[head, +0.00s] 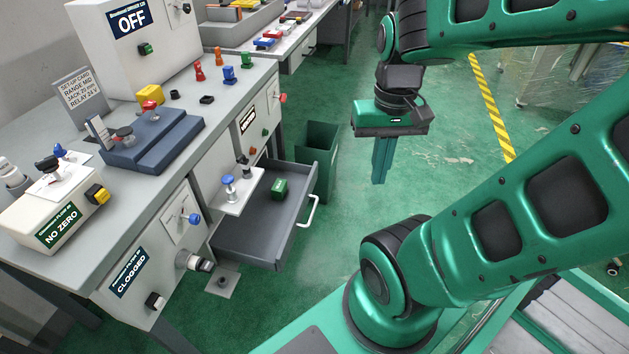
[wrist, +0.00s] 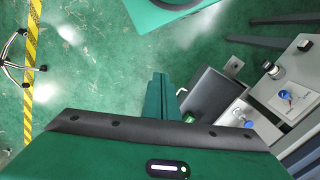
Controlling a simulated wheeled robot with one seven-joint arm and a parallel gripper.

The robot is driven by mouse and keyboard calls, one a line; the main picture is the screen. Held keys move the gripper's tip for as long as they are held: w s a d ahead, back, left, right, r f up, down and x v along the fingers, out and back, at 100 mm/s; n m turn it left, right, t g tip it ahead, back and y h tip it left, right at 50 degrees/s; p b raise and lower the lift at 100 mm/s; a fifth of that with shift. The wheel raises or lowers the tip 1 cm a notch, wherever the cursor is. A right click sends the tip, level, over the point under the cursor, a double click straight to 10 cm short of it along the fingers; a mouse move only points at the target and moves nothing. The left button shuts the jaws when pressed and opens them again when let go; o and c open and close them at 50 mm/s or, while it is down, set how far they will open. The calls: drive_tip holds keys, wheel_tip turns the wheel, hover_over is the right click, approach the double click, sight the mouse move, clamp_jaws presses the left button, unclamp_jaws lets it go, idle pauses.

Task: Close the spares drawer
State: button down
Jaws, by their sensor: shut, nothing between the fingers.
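The spares drawer (head: 262,229) is a dark grey drawer pulled out from the bench front, with a white handle (head: 308,210) on its front edge. A small green block (head: 279,189) lies inside it. In the wrist view the drawer (wrist: 213,96) shows just right of the fingers, partly hidden by my gripper's body. My gripper (head: 380,162) points down over the floor, to the right of the drawer and apart from it. Its green fingers are shut with nothing between them; they also show in the wrist view (wrist: 158,98).
A dark green bin (head: 318,150) stands on the floor behind the drawer. A white shelf (head: 237,192) with valves juts out over the drawer's left part. The bench top (head: 190,92) holds several coloured parts and boxes. Open green floor lies between drawer and gripper.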

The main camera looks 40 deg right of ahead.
drive_tip(key=w+d+f+t, duration=0.2)
drive_tip(key=w+d+f, duration=0.1)
drive_tip(key=w+f, duration=0.4)
drive_tip(key=w+d+f+t, duration=0.1)
drive_tip(key=w+d+f, duration=0.2)
drive_tip(key=w+f, duration=0.35)
drive_tip(key=m+t, duration=0.3)
drive_tip(key=t, duration=0.2)
approach(311, 183)
drive_tip(key=s+d+r, duration=0.2)
drive_tip(key=s+r, duration=0.2)
drive_tip(key=s, duration=0.2)
drive_tip(key=shift+w+a+r+x, duration=0.25)
drive_tip(key=shift+a+x, duration=0.05)
drive_tip(key=shift+x, duration=1.7)
drive_tip(key=shift+w+a+r+x, duration=0.2)
drive_tip(key=shift+w+a+x, duration=0.1)
drive_tip(key=shift+x, duration=1.65)
drive_tip(key=shift+w+a+r+x, duration=0.25)
drive_tip(key=shift+a+x, duration=0.05)
drive_tip(key=shift+x, duration=1.7)
drive_tip(key=shift+w, duration=0.1)
